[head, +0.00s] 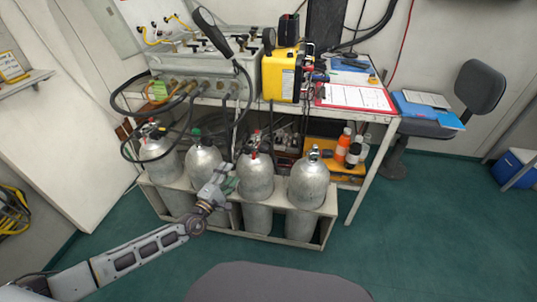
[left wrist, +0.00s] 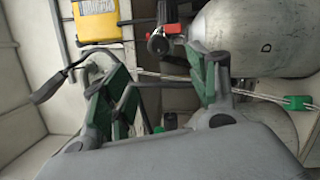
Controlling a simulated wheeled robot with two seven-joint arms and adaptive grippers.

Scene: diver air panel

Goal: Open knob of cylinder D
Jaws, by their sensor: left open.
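Cylinder D (left wrist: 265,48) is a silver tank with a black letter D, at the upper right of the left wrist view. A black knob (left wrist: 158,43) with red parts beside it shows at its valve end. In the head view the third cylinder from the left (head: 256,178), with red on its valve (head: 253,155), seems to be the same one; its letter is not readable there. My left gripper (head: 222,180) is in front of the gap between the second and third cylinders. In the left wrist view its green-padded fingers (left wrist: 160,82) are apart and empty, with the knob beyond them. My right gripper is not in view.
Several cylinders stand in a low pale rack (head: 275,238) beneath a bench. Black hoses (head: 190,120) hang near the left valves. The bench holds a valve panel (head: 205,72), a yellow case (head: 283,75) and a clipboard (head: 355,97).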

